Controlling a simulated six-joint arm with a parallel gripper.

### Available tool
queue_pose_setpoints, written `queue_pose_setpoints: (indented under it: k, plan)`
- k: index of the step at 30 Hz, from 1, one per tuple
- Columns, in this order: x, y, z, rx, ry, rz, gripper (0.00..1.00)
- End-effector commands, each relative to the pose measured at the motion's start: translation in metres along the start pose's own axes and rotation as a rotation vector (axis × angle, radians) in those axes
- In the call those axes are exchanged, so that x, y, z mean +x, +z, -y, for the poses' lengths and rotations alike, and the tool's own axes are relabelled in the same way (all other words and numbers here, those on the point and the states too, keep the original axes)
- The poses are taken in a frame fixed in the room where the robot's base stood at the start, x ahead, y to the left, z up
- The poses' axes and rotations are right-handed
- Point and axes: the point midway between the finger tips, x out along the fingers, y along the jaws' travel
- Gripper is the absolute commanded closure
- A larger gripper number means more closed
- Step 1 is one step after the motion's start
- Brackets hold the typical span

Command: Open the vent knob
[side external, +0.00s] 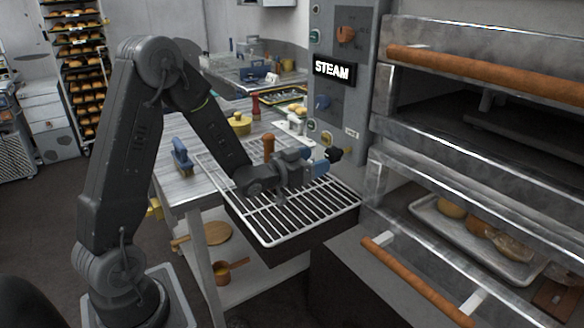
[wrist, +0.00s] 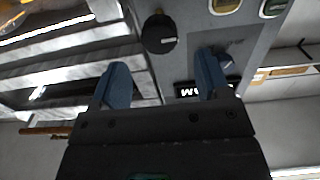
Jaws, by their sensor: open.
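A round black knob (side external: 334,155) sits low on the grey control panel; I cannot read a label that names it the vent knob. In the wrist view the black knob (wrist: 159,40) carries a small white mark and lies ahead of the fingertips, between their lines. My gripper (side external: 318,162) has blue fingers and faces the panel close to this knob. In the wrist view my gripper (wrist: 160,62) is open, with nothing between its fingers. The fingers seem apart from the knob.
The panel also bears a STEAM sign (side external: 334,70), an orange knob (side external: 346,36) and a blue knob (side external: 323,102). A wire rack (side external: 265,232) lies below my gripper. The oven with an orange handle (side external: 420,282) stands at right. A blue-handled brush (side external: 181,157) is on the table.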

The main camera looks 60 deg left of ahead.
Motion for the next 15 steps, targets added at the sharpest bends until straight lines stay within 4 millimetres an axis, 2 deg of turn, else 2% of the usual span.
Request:
queue_pose_setpoints:
  k: [1,6,10,15]
  plan:
    - [-0.013,0.0,0.001,-0.001,-0.005,0.002,0.31]
    - [-0.046,0.0,0.001,0.0,-0.004,0.001,0.31]
    - [-0.062,0.0,0.001,0.0,-0.003,0.0,0.31]
    - [-0.072,0.0,0.0,0.001,-0.001,-0.001,0.31]
